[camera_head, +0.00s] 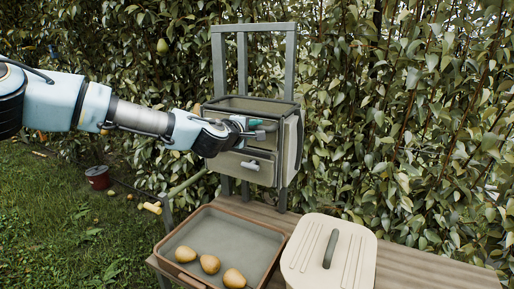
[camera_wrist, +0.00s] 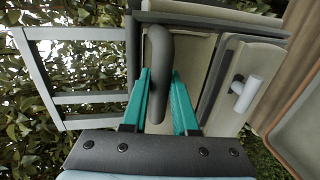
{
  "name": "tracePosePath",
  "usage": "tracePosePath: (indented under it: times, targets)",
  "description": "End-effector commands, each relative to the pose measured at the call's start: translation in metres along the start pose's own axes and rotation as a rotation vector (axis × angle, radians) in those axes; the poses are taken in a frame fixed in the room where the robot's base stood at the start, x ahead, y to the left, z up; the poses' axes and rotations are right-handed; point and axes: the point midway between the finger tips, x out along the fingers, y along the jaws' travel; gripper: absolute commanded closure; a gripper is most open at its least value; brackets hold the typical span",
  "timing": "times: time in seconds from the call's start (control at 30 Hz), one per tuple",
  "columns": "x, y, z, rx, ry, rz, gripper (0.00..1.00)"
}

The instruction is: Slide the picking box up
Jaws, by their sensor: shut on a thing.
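The picking box (camera_head: 291,150) is a beige box with a dark rim, mounted on a grey upright frame (camera_head: 219,62) with two outer posts. My gripper (camera_head: 258,127) is at the upper front of the box. In the wrist view its teal fingers (camera_wrist: 163,100) stand on either side of a dark grey upright handle (camera_wrist: 158,72) on the box and are shut on it. A pale handle (camera_head: 250,165) sits on a lower front panel, and it also shows in the wrist view (camera_wrist: 246,92). The inside of the box is mostly hidden.
Below, a wooden bench (camera_head: 425,270) carries a brown-rimmed tray (camera_head: 245,226) with three pears (camera_head: 210,264) and a cream lidded box (camera_head: 305,255). A leafy hedge stands behind. A dark red bucket (camera_head: 97,178) stands on the grass at left.

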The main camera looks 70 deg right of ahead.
Motion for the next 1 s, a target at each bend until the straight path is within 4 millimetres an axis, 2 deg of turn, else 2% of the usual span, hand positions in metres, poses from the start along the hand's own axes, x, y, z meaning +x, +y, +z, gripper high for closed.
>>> tracePosePath:
  times: [0.03, 0.2, 0.63, 0.67, 0.9, 1.0]
  targets:
    - [-0.002, 0.013, -0.001, 0.004, 0.002, 0.006, 1.0]
    - [-0.005, 0.027, -0.001, 0.002, 0.003, 0.004, 1.0]
    - [-0.006, 0.033, -0.001, 0.001, 0.003, 0.008, 1.0]
    - [-0.006, 0.034, -0.001, 0.002, 0.003, 0.008, 0.69]
    - [-0.006, 0.031, -0.001, 0.001, 0.002, 0.005, 0.43]
    - [-0.006, 0.03, -0.001, 0.001, 0.002, 0.003, 0.43]
